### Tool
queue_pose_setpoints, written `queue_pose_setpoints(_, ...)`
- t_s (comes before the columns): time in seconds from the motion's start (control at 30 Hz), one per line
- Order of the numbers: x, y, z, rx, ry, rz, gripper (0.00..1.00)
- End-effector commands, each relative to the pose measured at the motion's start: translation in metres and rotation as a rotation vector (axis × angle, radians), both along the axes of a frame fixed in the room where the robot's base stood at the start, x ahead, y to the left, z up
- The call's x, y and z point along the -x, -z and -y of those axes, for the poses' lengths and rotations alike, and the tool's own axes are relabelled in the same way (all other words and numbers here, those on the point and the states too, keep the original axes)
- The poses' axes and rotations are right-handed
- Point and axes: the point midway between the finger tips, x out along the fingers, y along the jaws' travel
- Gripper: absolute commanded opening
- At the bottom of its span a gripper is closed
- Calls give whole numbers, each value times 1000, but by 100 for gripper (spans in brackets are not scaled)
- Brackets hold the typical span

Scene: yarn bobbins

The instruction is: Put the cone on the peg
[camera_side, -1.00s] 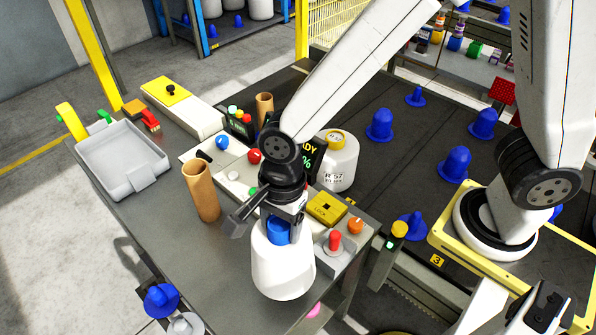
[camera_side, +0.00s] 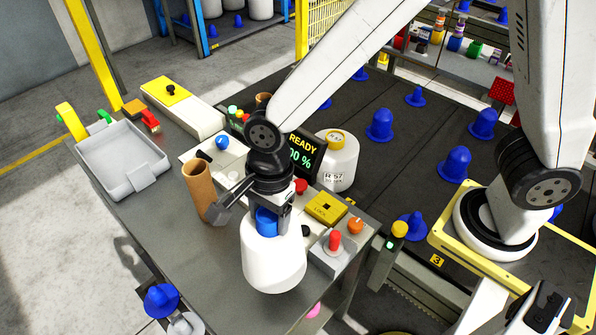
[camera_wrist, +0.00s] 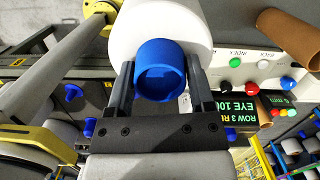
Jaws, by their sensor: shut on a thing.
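My gripper (camera_side: 267,214) is shut on the blue tube end of a white yarn cone (camera_side: 274,262). The cone hangs below the jaws, roughly upright, over the front of the grey table; I cannot tell how far above it. In the wrist view the blue tube (camera_wrist: 161,82) sits between the two dark fingers (camera_wrist: 160,70), with the white yarn (camera_wrist: 158,32) beyond it. Several blue pegs stand on the dark surface behind, such as one peg (camera_side: 379,126) and another (camera_side: 455,166). Another blue peg (camera_side: 161,301) is at the lower left. Which one is meant is unclear.
A brown cardboard tube (camera_side: 199,190) stands close left of my gripper. A grey tray (camera_side: 123,160) is at the left.

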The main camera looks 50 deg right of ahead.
Motion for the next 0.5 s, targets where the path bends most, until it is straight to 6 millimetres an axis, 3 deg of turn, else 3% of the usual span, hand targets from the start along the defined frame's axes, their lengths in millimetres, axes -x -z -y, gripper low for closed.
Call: queue_pose_setpoints(0.5,-100,-57,-4,-4,218,5,0)
